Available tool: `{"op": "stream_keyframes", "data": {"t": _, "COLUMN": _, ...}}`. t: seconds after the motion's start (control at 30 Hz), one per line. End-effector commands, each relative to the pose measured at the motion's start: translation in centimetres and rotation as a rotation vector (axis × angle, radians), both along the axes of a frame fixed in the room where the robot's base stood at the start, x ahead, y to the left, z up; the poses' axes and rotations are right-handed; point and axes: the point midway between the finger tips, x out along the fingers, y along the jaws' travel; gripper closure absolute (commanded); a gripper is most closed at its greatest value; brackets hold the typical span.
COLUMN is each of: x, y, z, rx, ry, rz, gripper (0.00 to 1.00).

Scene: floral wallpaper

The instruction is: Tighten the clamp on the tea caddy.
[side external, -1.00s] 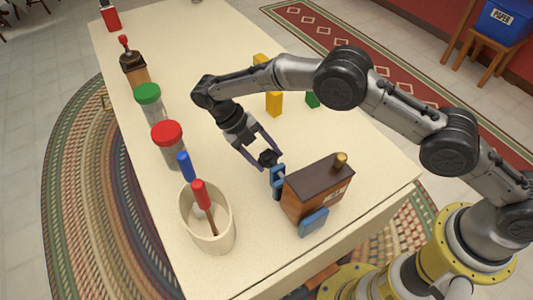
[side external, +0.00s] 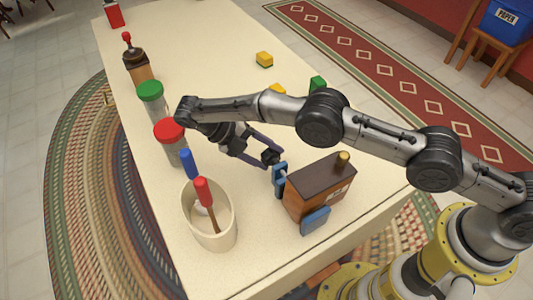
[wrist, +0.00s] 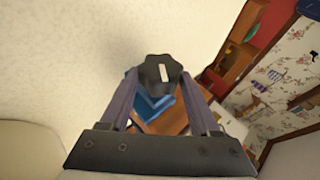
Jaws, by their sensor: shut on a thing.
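The tea caddy (side external: 320,185) is a brown wooden box with a dark lid and a brass knob, standing near the table's front right edge. A blue clamp grips it, with one jaw (side external: 315,220) at the near side and another (side external: 279,178) at the far left side. The clamp's black lobed knob (wrist: 160,73) has a white mark, tilted slightly from vertical in the wrist view. My gripper (side external: 265,156) is shut on this knob, a finger on either side. In the wrist view, the knob hides part of the blue clamp (wrist: 154,105) and caddy.
A cream crock (side external: 212,238) with red- and blue-handled tools stands left of the caddy. Yellow (side external: 264,59) and green (side external: 318,83) blocks lie behind my arm.

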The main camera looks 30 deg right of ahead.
Motion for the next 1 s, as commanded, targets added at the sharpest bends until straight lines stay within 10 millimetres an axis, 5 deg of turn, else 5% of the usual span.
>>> {"op": "stream_keyframes", "data": {"t": 0.03, "x": 0.1, "y": 0.0, "z": 0.1, "rx": 0.002, "ry": -0.002, "rz": 0.002, "gripper": 0.93}}
{"op": "stream_keyframes", "data": {"t": 0.07, "x": 0.1, "y": 0.0, "z": 0.1, "rx": 0.002, "ry": -0.002, "rz": 0.002, "gripper": 0.35}}
{"op": "stream_keyframes", "data": {"t": 0.23, "x": 0.1, "y": 0.0, "z": 0.1, "rx": 0.002, "ry": -0.001, "rz": 0.001, "gripper": 0.07}}
{"op": "stream_keyframes", "data": {"t": 0.57, "x": 0.0, "y": 0.0, "z": 0.3, "rx": 0.002, "ry": -0.001, "rz": 0.001, "gripper": 0.07}}
{"op": "stream_keyframes", "data": {"t": 1.0, "x": -1.4, "y": -1.1, "z": 5.3, "rx": -0.008, "ry": 0.004, "rz": -0.001, "gripper": 0.07}}
